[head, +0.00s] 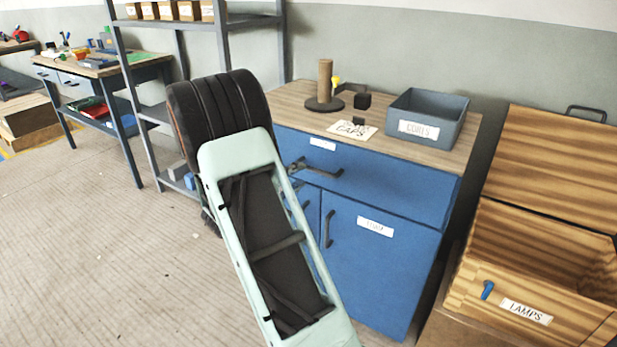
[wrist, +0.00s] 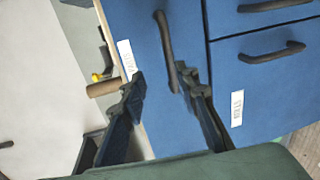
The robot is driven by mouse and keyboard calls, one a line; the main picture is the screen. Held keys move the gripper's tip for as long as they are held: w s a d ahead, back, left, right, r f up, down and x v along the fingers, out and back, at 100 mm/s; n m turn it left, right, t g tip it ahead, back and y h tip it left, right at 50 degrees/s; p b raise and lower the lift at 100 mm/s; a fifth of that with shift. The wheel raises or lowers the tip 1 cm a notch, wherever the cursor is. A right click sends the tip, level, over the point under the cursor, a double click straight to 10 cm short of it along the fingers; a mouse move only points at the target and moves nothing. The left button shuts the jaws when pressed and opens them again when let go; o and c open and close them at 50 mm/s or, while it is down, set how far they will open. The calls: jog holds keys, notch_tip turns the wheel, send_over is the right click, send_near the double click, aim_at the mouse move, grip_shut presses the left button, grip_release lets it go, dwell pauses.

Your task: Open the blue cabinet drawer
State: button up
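The blue cabinet (head: 385,265) has a wide top drawer (head: 410,188), which is shut flush with the front. Its dark bar handle (head: 322,172) is near my gripper (head: 297,166), which is mostly hidden behind my arm in the head view. In the wrist view, my gripper (wrist: 161,78) is open, with its two dark fingers apart. The drawer handle (wrist: 166,45) shows between the fingertips, closer to the right finger. I cannot tell whether a finger touches it.
On the cabinet top are a grey bin (head: 430,117), a paper label (head: 352,130) and a round post stand (head: 325,88). Cabinet doors (head: 365,260) are below the drawer. An open wooden crate (head: 535,275) stands at right; a metal shelf (head: 128,85) stands at left.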

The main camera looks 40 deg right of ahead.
aim_at(314, 171)
jog(key=x, duration=0.3)
jog(key=f+x, duration=0.1)
jog(key=x, duration=0.3)
jog(key=b+x, duration=0.1)
jog(key=x, duration=0.3)
jog(key=shift+a+f, duration=0.2)
grip_shut()
